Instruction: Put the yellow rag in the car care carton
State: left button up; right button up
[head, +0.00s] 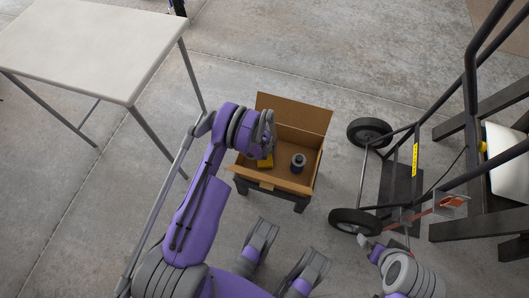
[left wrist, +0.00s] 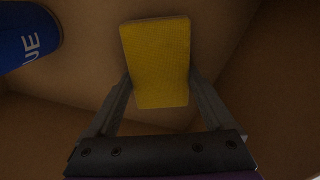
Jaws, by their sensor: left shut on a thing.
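The open cardboard carton (head: 300,138) stands on a low dark stand, its flaps spread. My left gripper (head: 267,151) reaches down into its left part. In the left wrist view, my left gripper (left wrist: 159,88) is shut on the yellow rag (left wrist: 156,45), a flat folded rectangle with a finger along each side. The rag also shows in the head view (head: 265,162), inside the carton's walls and partly hidden by the gripper. Whether it touches the carton floor is unclear. My right gripper (head: 368,243) is at the lower right, apart from the carton; its fingers are unclear.
A dark can with a grey top (head: 298,161) stands in the carton right of the rag; its blue side shows in the left wrist view (left wrist: 25,38). A hand truck (head: 384,180) stands to the right. A pale folding table (head: 85,45) is at upper left.

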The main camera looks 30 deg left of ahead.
pick_arm(q)
jog(key=o, duration=1.1)
